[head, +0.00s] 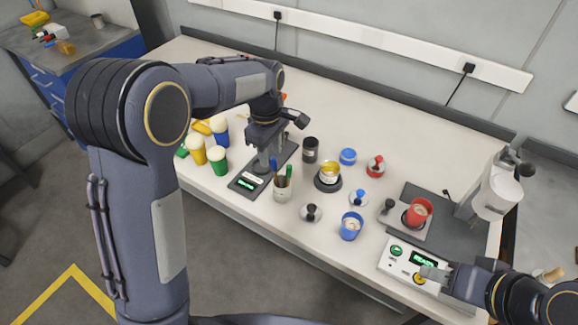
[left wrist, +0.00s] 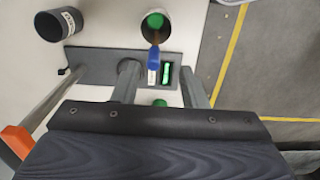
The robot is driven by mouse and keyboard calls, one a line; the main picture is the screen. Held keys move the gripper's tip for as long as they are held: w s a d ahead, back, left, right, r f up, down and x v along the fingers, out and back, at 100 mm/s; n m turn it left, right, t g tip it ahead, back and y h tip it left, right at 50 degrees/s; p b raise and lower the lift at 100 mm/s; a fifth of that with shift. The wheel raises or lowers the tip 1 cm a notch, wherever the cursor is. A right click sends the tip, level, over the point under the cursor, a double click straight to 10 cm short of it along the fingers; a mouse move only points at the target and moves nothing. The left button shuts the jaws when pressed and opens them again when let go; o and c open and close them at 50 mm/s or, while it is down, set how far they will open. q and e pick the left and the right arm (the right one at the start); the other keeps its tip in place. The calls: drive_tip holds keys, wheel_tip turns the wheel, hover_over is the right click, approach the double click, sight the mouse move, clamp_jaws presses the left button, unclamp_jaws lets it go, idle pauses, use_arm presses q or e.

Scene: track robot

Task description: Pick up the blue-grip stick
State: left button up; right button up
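The blue-grip stick (head: 274,164) stands in a pale holder cup (head: 283,192) beside a green-ended stick (head: 289,172). In the left wrist view the blue grip (left wrist: 153,59) leans out of the cup (left wrist: 143,31) toward my gripper, and the green end (left wrist: 155,20) is inside the cup's mouth. My left gripper (head: 262,158) is above a dark device, just left of the cup. In the left wrist view its fingers (left wrist: 130,90) are spread apart, with nothing held between them. My right gripper (head: 433,273) is low over the control panel, far from the stick; its opening is unclear.
The dark device (head: 245,184) has a green display. Yellow, blue and green cups (head: 197,152) stand at left. A dark canister (head: 310,150), a tin (head: 329,173) and a blue cup (head: 351,226) stand to the right. A red cup (head: 418,212) is further right.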

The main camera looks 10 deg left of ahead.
sight(275, 170)
use_arm(q)
drive_tip(key=shift+w+d+f, duration=0.25)
drive_tip(key=shift+w+d, duration=0.05)
drive_tip(key=shift+d, duration=0.1)
drive_tip(key=shift+f, duration=0.35)
wheel_tip(275, 170, down, 7)
drive_tip(key=shift+f+p, duration=0.1)
drive_tip(key=shift+p, duration=0.6)
drive_tip(key=shift+c, duration=0.5)
clamp_jaws()
